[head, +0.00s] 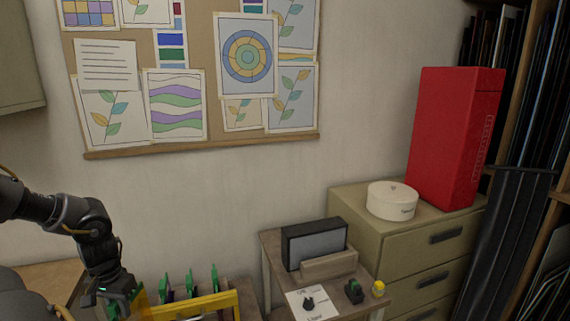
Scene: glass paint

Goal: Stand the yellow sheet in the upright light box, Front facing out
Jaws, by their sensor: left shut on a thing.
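The upright light box (315,243) stands on a small side table, a dark frame around a grey panel. A wooden block (328,265) stands close in front of its lower part. No sheet shows in it. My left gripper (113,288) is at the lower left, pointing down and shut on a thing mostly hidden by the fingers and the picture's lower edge. Green and yellow show by the fingertips, but I cannot tell for certain that this is the yellow sheet. My right gripper is not in view.
A yellow frame (208,304) with several upright green pieces stands right of my left gripper. A drawer cabinet (400,237) bears a round white box (391,200) and red box (450,135).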

